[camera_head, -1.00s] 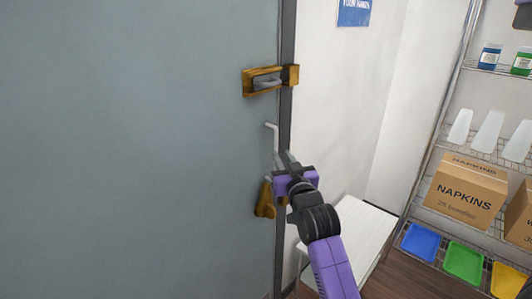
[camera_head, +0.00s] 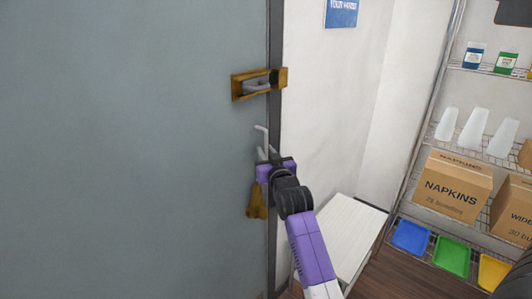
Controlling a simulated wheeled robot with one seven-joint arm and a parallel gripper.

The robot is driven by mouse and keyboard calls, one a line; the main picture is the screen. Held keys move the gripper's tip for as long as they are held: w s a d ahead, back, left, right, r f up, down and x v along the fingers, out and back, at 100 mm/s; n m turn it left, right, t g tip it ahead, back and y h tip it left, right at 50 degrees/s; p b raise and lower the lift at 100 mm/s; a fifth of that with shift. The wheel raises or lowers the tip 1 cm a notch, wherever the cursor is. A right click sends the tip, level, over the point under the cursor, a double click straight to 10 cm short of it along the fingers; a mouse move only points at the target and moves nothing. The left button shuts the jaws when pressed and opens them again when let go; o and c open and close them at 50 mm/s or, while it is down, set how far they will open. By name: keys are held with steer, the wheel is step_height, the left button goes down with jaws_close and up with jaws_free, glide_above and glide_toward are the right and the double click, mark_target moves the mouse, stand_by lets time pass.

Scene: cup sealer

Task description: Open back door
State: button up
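The grey door (camera_head: 130,150) fills the left of the head view and appears closed against its dark frame. A brass latch plate with a grey bar (camera_head: 259,85) sits at its right edge. Below it a thin grey handle (camera_head: 262,131) sticks up just above my gripper (camera_head: 266,155). My gripper overlaps the handle's lower part in the picture; I cannot tell whether they touch. The fingers are small and partly hidden, so their opening is unclear. A brass wedge-shaped piece (camera_head: 256,202) shows just below my gripper at the door edge.
A white bench or low table (camera_head: 350,232) stands right of the door. A wire shelf on the right holds a napkin box (camera_head: 453,186), cups (camera_head: 474,128), jars and coloured trays (camera_head: 411,236). Wooden floor (camera_head: 380,280) shows at bottom right.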

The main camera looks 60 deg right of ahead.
jaws_close()
stand_by(1.3)
